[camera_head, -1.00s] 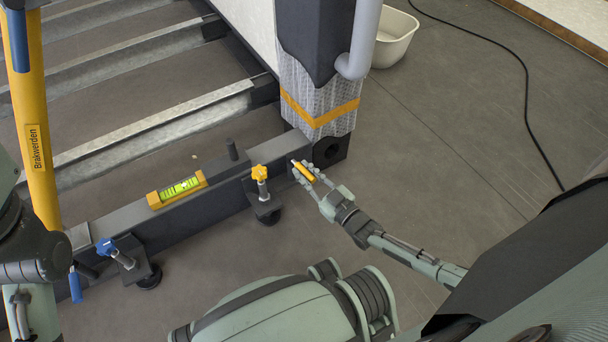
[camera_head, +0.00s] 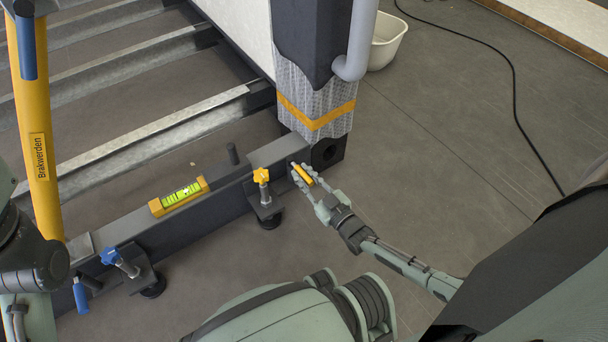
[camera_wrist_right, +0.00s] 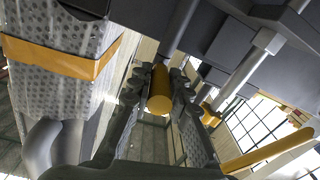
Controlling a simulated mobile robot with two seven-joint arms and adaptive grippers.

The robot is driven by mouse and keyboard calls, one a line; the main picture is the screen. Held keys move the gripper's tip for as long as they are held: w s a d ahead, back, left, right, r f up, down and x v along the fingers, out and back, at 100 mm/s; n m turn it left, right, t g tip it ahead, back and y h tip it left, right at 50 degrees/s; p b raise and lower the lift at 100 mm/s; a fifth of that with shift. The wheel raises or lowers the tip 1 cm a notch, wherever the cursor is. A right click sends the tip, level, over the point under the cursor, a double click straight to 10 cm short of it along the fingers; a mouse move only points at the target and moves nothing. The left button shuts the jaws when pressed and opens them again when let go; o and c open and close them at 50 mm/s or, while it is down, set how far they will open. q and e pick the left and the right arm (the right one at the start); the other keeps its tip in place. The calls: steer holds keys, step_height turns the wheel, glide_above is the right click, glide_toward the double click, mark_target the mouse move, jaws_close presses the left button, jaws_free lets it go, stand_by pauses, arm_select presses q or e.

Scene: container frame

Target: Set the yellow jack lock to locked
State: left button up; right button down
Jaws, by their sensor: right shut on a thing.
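The yellow jack lock handle (camera_head: 303,174), a short yellow bar, sticks out of the dark frame beam near its right end, beside the wrapped corner post. My right gripper (camera_head: 304,178) is shut on it. In the right wrist view the yellow handle (camera_wrist_right: 159,90) lies between the two fingers, its round end facing the camera and its grey shaft running up to the frame. The fingers hide part of it. My left gripper is out of view; only part of my left arm shows at the left edge.
A yellow star-knob jack (camera_head: 262,177) stands left of the handle. A blue-knob jack (camera_head: 112,257) and a blue lock handle (camera_head: 80,296) are farther left. A level (camera_head: 180,196) lies on the beam. A yellow tube (camera_head: 38,150) rises at left. The floor at right is open, with a black cable (camera_head: 515,90).

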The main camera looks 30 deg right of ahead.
steer(key=c, duration=1.4)
jaws_free()
steer(key=s, duration=0.4)
steer(key=s+d, duration=0.1)
steer(key=s, duration=0.3)
steer(key=s+d, duration=0.1)
steer(key=s, duration=0.3)
